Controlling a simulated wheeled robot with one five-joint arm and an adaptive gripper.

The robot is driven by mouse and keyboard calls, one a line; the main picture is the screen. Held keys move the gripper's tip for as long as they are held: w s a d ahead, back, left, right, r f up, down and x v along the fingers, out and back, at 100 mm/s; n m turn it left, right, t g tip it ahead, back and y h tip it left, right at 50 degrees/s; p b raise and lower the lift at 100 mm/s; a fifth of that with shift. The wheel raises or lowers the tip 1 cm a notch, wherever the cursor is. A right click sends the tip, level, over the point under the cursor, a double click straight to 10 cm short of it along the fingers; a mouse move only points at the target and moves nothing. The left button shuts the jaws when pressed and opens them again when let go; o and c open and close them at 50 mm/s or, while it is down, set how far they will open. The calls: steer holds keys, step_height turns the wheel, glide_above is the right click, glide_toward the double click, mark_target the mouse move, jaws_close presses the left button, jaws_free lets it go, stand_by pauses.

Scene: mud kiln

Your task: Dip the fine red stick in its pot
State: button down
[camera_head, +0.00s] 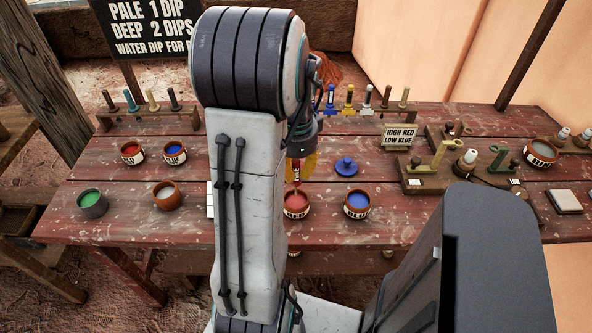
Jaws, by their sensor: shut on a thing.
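My gripper (304,164), with yellow fingers, is shut on a red stick (296,172) held upright, its lower end pointing down. Right below it stands a small brown pot of red paint (296,207) with a pale label, partly hidden at its left by my arm. The stick's thin lower end is at about the pot's mouth in the picture; I cannot tell if it touches the paint. A second labelled pot of red (131,154) stands at the back left. My arm hides part of the table's middle.
The worn red table (120,228) holds blue pots (357,205) (175,154), a green pot (92,204), a brown pot (166,197) and a blue lid (346,167). Stick racks (150,111) stand behind. A "HIGH RED" placard (399,137) and wooden stands (430,178) are at right.

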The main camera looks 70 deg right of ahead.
mark_target(296, 180)
steer(key=shift+f, duration=0.1)
steer(key=shift+f+b, duration=1.55)
steer(key=shift+f, duration=0.15)
steer(key=shift+r, duration=0.2)
stand_by(0.5)
steer(key=shift+r+p, duration=2.95)
steer(key=shift+r, duration=0.4)
